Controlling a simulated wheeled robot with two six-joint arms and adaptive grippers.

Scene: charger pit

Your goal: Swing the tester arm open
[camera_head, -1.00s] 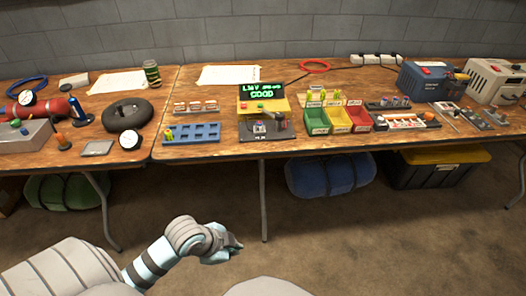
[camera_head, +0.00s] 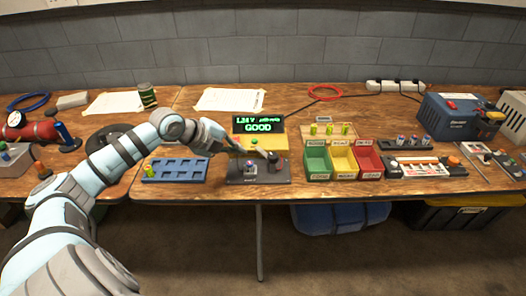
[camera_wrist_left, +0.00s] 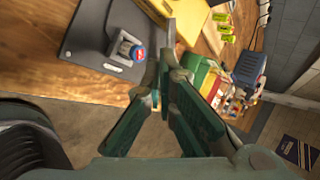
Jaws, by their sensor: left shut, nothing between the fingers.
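The tester (camera_head: 262,141) stands at the table's front middle, with a yellow body, a dark base plate (camera_head: 245,178) and a green-lettered display reading GOOD. A small battery socket (camera_head: 249,167) is on the plate; it also shows in the left wrist view (camera_wrist_left: 127,48) with a red and blue top. The tester arm (camera_head: 274,158) appears as a small dark upright piece at the plate's right side. My left gripper (camera_head: 258,152) is shut and empty over the plate, its tips close to the tester arm. I cannot tell whether they touch. My right gripper is not in view.
Green, yellow and red bins (camera_head: 342,162) stand just right of the tester. A blue tray (camera_head: 175,170) with recesses lies to its left, below my left forearm. A power strip (camera_head: 395,86) and a blue box (camera_head: 458,116) are farther back right.

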